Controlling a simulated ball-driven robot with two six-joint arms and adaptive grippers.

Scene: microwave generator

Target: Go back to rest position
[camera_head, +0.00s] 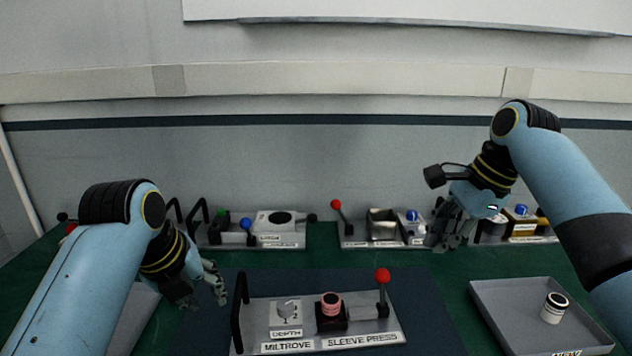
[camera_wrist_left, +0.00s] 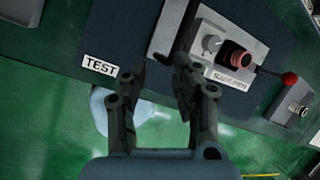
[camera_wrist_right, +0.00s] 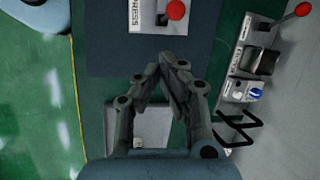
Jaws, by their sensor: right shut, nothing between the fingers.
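My left gripper (camera_head: 217,288) hangs above the bench to the left of the front fixture plate. In the left wrist view its two fingers (camera_wrist_left: 160,72) stand apart with nothing between them. My right gripper (camera_head: 443,240) is at the back right, in front of the rear row of fixtures. In the right wrist view its fingertips (camera_wrist_right: 163,66) meet, and nothing is held. Both arms are raised over the bench. The task names no object.
The front plate (camera_head: 370,340) carries a dial, a pink part (camera_head: 331,303), a black handle and a red-knobbed lever (camera_head: 382,276). A grey tray (camera_head: 495,305) at right holds a black-and-white cylinder (camera_head: 554,308). Rear fixtures (camera_head: 285,241) line the wall.

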